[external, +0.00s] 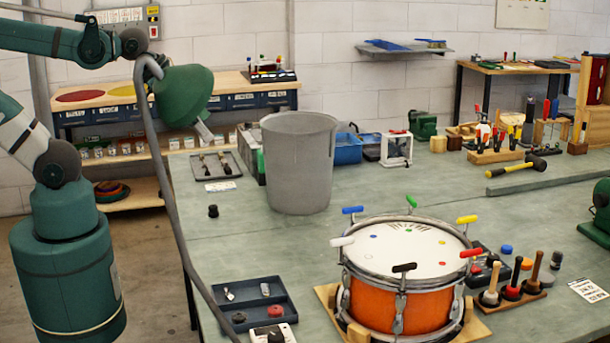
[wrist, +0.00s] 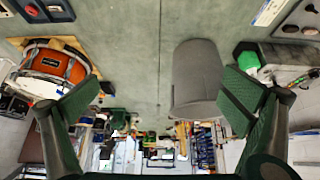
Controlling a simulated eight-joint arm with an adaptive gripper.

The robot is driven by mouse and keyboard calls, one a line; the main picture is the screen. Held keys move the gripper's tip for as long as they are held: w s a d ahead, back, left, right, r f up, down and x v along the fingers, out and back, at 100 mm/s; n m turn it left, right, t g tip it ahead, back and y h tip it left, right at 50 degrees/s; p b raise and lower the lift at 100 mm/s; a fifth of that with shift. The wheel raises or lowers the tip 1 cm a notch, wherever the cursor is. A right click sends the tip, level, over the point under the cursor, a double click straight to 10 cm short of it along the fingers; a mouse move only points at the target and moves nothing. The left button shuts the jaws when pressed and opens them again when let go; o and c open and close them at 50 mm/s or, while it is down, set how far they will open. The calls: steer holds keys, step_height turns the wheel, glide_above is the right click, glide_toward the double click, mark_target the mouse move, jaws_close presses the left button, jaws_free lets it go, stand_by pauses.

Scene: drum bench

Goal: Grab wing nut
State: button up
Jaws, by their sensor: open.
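A dark sectioned tray (external: 250,306) stands at the near edge of the bench, left of the drum. A small silvery piece (external: 230,294) lies in its back left section; it may be the wing nut, but it is too small to tell. The tray also shows at the top left of the wrist view (wrist: 66,14), partly cut off. My gripper (wrist: 162,105) is open and empty in the wrist view, its two green fingers wide apart. I cannot make it out clearly in the external view.
An orange drum (external: 400,308) with coloured-handled keys stands right of the tray. A tall grey bin (external: 298,165) stands behind. A green lamp (external: 184,95) on a bent grey pole rises at the left. Bare bench lies between bin and tray.

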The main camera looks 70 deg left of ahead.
steer(key=c, duration=2.5)
steer(key=shift+d, duration=0.1)
steer(key=d+f+m+g+h+b, duration=0.1)
steer(key=d+f+m, duration=0.4)
steer(key=d, duration=0.5)
steer(key=s+d+f+m+g+h+b, duration=0.1)
steer(key=d+f+m+g+h+b, duration=0.1)
steer(key=d+f+m, duration=0.4)
steer(key=d+f+m+g+h+b, duration=0.1)
steer(key=d+f+m+g+b, duration=0.2)
steer(key=d+f, duration=0.6)
steer(key=shift+s+d+f+m+g+b, duration=0.15)
steer(key=shift+d+m+b, duration=0.5)
steer(key=shift+d, duration=0.55)
steer(key=shift+d+m+g+b, duration=0.15)
steer(key=shift+d+m+b, duration=0.45)
steer(key=shift+d, duration=0.55)
steer(key=shift+f, duration=0.15)
